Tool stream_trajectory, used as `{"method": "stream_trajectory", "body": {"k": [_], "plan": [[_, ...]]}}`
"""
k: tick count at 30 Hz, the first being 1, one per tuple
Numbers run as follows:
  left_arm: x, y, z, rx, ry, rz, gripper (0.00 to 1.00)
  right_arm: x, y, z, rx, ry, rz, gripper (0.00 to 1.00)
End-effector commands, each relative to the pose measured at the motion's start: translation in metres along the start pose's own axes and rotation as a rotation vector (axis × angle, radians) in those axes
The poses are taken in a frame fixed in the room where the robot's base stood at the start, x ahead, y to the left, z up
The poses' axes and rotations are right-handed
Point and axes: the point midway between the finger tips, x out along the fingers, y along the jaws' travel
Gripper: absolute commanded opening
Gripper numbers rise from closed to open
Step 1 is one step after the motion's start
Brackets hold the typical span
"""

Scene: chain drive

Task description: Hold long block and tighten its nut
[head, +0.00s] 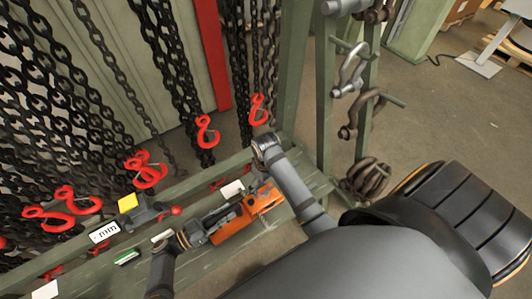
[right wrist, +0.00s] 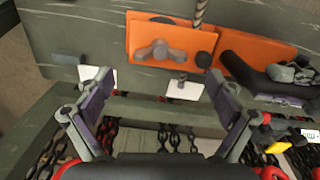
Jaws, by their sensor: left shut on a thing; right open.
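The orange long block (head: 240,218) lies on the green bench. In the right wrist view its orange body (right wrist: 140,38) shows a grey wing-shaped nut (right wrist: 158,51), and a second orange part (right wrist: 262,46) extends to the right behind it. My left gripper (head: 200,232) is shut on the block's left end; in the right wrist view its dark finger (right wrist: 245,75) lies along the block. My right gripper (head: 258,182) is above the block's far side, open and empty. Its spread fingers (right wrist: 162,88) are apart from the nut.
White cards (head: 232,189) (head: 162,236) lie on the bench near the block. A yellow-topped dark item (head: 128,203) and an "mm" label (head: 103,232) are to the left. Hanging chains with red hooks (head: 207,132) stand behind; a green post (head: 322,95) rises at right.

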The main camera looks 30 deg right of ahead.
Motion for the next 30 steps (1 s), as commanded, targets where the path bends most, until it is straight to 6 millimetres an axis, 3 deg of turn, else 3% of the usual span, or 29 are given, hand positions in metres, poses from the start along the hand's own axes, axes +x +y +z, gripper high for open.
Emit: {"method": "stream_trajectory", "body": {"k": [3,7,18,30], "plan": [[0.0,0.0,0.0,0.0,0.0,0.0,0.0,0.024,0.0,0.001,0.0,-0.003,-0.001,0.93],[0.0,0.0,0.0,0.0,0.0,0.0,0.0,0.041,0.0,0.0,0.001,-0.001,-0.001,0.93],[0.0,0.0,-0.001,0.001,0.001,0.0,0.0,0.05,0.0,-0.001,0.001,0.001,0.0,0.93],[0.0,-0.001,-0.001,0.001,0.001,0.0,0.0,0.05,0.0,-0.001,0.001,0.001,0.0,0.4]]}}
